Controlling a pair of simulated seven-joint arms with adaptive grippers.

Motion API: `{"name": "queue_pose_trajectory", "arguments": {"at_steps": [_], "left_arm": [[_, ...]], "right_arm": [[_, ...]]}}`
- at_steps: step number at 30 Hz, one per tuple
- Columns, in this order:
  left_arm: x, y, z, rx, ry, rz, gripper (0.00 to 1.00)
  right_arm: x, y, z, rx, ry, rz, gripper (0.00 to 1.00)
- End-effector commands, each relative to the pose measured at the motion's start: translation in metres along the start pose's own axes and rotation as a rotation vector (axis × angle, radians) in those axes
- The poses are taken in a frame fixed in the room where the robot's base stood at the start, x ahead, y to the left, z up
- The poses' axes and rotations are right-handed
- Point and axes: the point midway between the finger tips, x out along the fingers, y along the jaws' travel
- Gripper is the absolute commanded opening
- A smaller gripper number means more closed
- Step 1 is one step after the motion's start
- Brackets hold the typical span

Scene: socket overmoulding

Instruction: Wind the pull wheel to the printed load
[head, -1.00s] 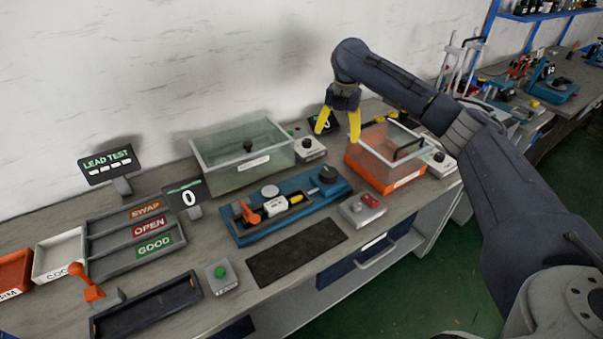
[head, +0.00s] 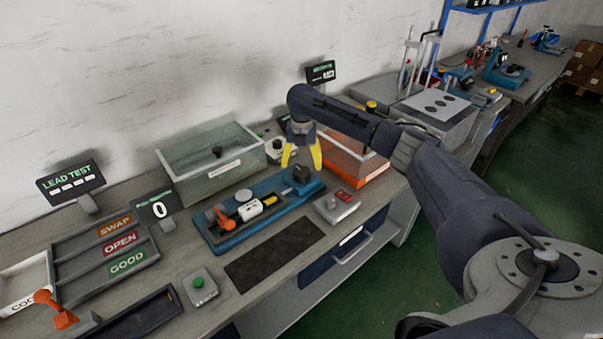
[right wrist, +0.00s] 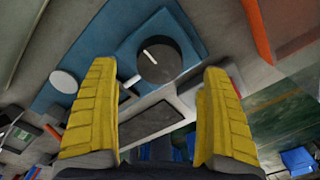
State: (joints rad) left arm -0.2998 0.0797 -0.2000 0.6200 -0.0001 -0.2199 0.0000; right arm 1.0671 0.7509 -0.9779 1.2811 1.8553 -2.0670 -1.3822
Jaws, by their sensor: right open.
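The pull wheel, a dark round knob (head: 302,175) with a white mark on its top, sits at the right end of the blue fixture (head: 225,240). It also shows in the right wrist view (right wrist: 160,65), ahead of the fingertips. My right gripper (head: 301,160) is open, its yellow fingers pointing down above the wheel and apart from it; the fingers (right wrist: 158,80) spread to either side of the wheel in the right wrist view. The fixture also carries an orange lever clamp (head: 222,218) and a white block (head: 248,210). The pull display (head: 158,209) reads 0. My left gripper is out of view.
A clear green-grey bin (head: 212,165) stands behind the fixture. An orange clear-walled bin (head: 352,165) is close to the right of my gripper. A grey box with a red panel (head: 338,206) lies in front. A dark mat (head: 272,254) lies clear before the fixture.

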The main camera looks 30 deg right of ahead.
Motion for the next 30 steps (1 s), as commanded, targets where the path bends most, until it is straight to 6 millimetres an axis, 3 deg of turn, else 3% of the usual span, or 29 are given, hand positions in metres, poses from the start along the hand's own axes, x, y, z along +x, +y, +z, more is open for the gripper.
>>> {"name": "queue_pose_trajectory", "arguments": {"at_steps": [9,25,30], "left_arm": [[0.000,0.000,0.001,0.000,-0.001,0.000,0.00],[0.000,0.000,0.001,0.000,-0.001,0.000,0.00],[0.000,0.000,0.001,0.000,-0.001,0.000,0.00]], "right_arm": [[0.037,0.001,-0.001,0.000,0.001,0.001,0.81],[0.047,0.000,0.000,0.000,0.000,0.000,0.81],[0.047,0.000,0.000,-0.001,0.000,0.000,0.63]]}}
